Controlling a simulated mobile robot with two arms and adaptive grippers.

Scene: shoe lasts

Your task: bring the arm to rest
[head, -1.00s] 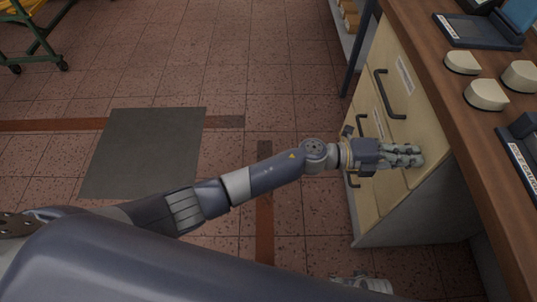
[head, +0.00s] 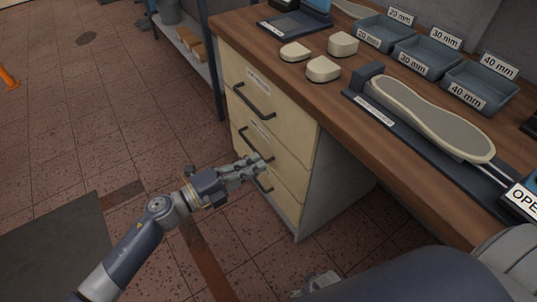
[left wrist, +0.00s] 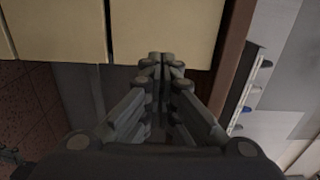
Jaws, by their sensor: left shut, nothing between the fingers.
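My left gripper (head: 246,168) is shut and empty. In the head view it appears in front of the cream drawer unit (head: 304,154), overlapping its lower drawers; I cannot tell whether it touches them. In the left wrist view the shut fingers (left wrist: 166,62) point toward the cream drawer fronts (left wrist: 185,28). A small grey piece at the bottom of the head view may be part of my right gripper, but I cannot be sure.
The wooden bench (head: 335,107) holds cream toe pieces (head: 324,70), a shoe last (head: 432,118) on a dark stand, and labelled grey trays (head: 480,88). A shelf rack (head: 186,42) stands beyond the drawers. The tiled floor at left is open, with a dark mat (head: 50,255).

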